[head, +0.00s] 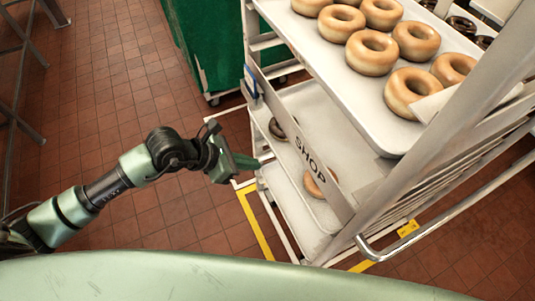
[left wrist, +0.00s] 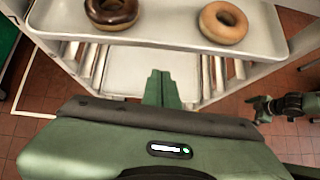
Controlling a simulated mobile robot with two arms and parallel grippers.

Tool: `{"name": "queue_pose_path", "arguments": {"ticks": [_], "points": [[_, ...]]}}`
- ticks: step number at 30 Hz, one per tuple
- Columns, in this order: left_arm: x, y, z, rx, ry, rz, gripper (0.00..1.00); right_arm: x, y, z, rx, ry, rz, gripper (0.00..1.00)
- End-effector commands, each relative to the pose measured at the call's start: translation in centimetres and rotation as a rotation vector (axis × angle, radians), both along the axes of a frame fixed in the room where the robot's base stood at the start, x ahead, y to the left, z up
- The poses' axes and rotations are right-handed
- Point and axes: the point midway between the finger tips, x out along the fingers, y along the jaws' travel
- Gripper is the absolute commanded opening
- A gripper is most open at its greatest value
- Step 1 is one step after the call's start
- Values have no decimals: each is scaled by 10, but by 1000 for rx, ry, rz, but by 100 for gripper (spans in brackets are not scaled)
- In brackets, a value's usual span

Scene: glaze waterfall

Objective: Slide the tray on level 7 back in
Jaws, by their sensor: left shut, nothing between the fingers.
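The white rack (head: 375,205) holds trays on several levels; I cannot tell which is level 7. A tray (head: 322,100) with a dark-glazed donut and a plain donut shows behind the SHOP strip. What looks like the same tray (left wrist: 180,32) spans the top of the left wrist view, with a dark-glazed donut (left wrist: 111,13) and a plain donut (left wrist: 223,22). My left gripper (head: 246,162) is shut and empty beside the rack's open side. Its fingers (left wrist: 162,88) appear below that tray's front edge; contact is unclear. An arm, probably my right, shows in the left wrist view (left wrist: 285,106).
A higher tray (head: 385,138) full of plain donuts (head: 372,53) sits above. A lower tray or shelf (head: 290,205) is below. A green bin on wheels (head: 205,50) stands behind. Yellow floor tape (head: 255,222) edges the rack.

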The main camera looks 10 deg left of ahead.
Motion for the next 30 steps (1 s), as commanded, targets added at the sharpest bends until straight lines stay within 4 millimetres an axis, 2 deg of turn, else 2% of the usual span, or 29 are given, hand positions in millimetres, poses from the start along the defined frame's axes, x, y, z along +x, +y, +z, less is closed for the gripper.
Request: {"name": "queue_pose_path", "arguments": {"ticks": [2, 3, 10, 23, 30], "points": [[6, -11, -8, -2, 1, 0, 0, 0, 0, 6, 0, -1, 0, 100], [10, -18, -3, -4, -3, -1, 0, 1, 0, 12, 0, -1, 0, 100], [23, -38, -7, -1, -1, 0, 0, 1, 0, 21, 0, -1, 0, 100], [25, -42, -8, 0, -1, 1, 0, 1, 0, 21, 0, -1, 0, 100], [39, -66, -10, -4, -3, -1, 0, 1, 1, 11, 1, -1, 0, 100]]}}
